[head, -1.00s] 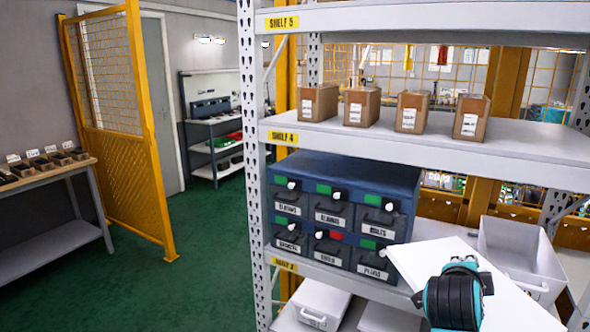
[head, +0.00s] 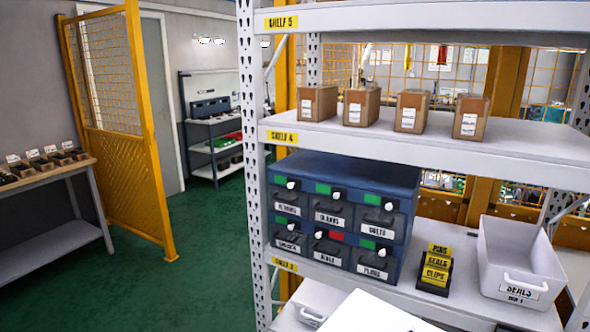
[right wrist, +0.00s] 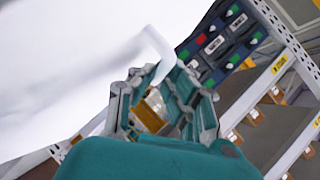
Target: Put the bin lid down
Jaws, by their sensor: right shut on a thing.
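The bin lid is a flat white panel (head: 365,314) at the bottom edge of the head view, in front of the shelf unit; most of it is cut off. In the right wrist view the lid (right wrist: 60,60) fills the upper left. My right gripper (right wrist: 155,82) is shut on the lid's curved white handle. The right gripper is out of the head view. An open white bin (head: 519,274) labelled SEALS stands on the shelf at the right, uncovered. My left gripper is not in view.
A blue drawer cabinet (head: 345,175) stands left on the same shelf (head: 470,245). A small black stand with yellow tags (head: 436,268) stands between the cabinet and the bin. Cardboard boxes (head: 410,111) line the shelf above. Green floor (head: 200,280) is open at left.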

